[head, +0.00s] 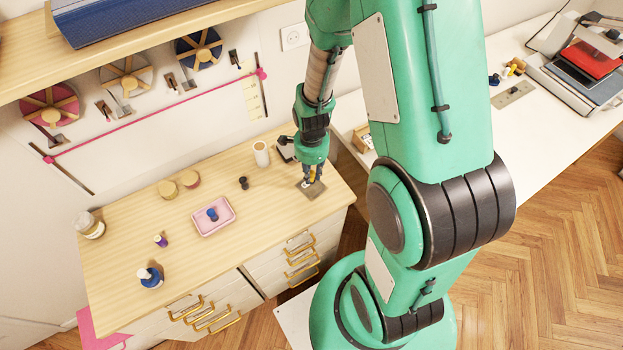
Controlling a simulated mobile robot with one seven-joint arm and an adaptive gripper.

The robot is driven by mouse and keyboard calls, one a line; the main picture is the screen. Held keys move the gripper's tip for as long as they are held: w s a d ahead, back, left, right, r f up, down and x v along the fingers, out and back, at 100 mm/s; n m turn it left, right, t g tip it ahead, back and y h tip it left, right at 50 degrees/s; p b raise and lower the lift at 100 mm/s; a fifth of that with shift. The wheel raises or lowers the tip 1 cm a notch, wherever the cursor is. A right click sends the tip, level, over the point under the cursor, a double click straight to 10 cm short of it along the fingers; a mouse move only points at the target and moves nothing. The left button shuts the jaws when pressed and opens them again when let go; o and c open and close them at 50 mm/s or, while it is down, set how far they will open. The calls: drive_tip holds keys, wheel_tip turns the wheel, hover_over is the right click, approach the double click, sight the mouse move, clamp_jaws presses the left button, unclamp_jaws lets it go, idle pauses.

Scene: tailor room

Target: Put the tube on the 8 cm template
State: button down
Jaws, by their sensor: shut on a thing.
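My gripper (312,177) points down over the right end of the wooden counter. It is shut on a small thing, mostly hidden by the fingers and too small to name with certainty. Right below is a small grey-brown square plate (313,192), which may be the template; no size marking is readable. I cannot tell whether the held thing touches the plate. A white upright cylinder (262,154), tube-like, stands on the counter to the left of my gripper.
A pink tray (214,216) with a blue item lies mid-counter. Small dark pieces (243,183), two round tins (190,179), a purple bottle (160,240), a blue-and-white bottle (150,277) and a jar (90,225) stand around it. A shelf (150,45) overhangs the back.

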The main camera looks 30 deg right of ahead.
sight(311, 173)
drive_tip(key=shift+f, duration=0.1)
drive_tip(key=shift+f, duration=1.65)
drive_tip(key=shift+f+b, duration=0.1)
drive_tip(key=shift+b, duration=0.2)
drive_tip(key=c, duration=1.6)
unclamp_jaws()
drive_tip(key=shift+o, duration=0.2)
drive_tip(key=shift+r+p, duration=0.8)
drive_tip(key=shift+r, duration=5.3)
